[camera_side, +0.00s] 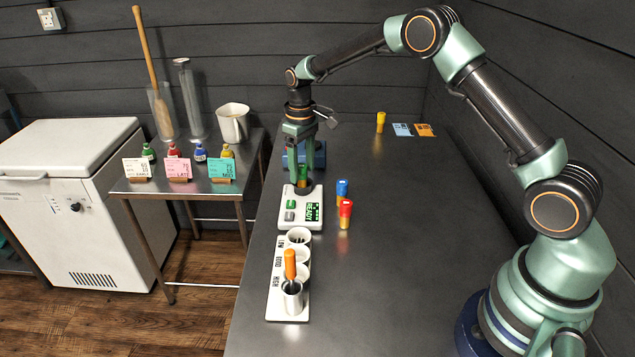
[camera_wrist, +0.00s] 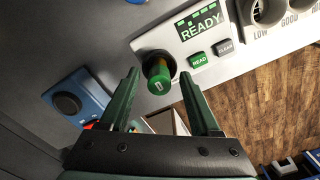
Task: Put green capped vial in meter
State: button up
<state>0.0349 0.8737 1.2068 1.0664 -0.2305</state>
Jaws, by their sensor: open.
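The green capped vial (camera_wrist: 158,82) stands in the round well of the white meter (camera_wrist: 150,42), cap showing above the rim in the wrist view. How deep it sits I cannot tell. The meter (camera_side: 300,222) is also in the side view, with its READY display (camera_wrist: 199,24) lit and READ button (camera_wrist: 199,60) beside the well. My gripper (camera_wrist: 159,74) is open, one finger on each side of the vial, with gaps visible. In the side view my gripper (camera_side: 302,178) is low over the meter's well and largely hides the vial.
A blue-capped vial (camera_side: 342,188) and a red-capped vial (camera_side: 345,212) stand right of the meter. A yellow vial (camera_side: 381,121) stands farther back. A white cup rack (camera_side: 274,300) is in front, with an orange-handled tool (camera_side: 290,264). A blue device (camera_wrist: 80,103) is behind. The table's right side is clear.

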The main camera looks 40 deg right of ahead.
aim_at(302, 166)
jog(key=s+r+t, duration=0.1)
jog(key=s+r, duration=0.3)
jog(key=r, duration=1.2)
jog(key=s+a+r+m+t, duration=0.1)
jog(key=s+t, duration=0.3)
jog(key=s, duration=1.6)
jog(key=shift+a+r+m+t, duration=0.3)
jog(key=shift+a+r+m, duration=0.15)
jog(key=shift+m, duration=0.15)
jog(key=shift+s, duration=0.1)
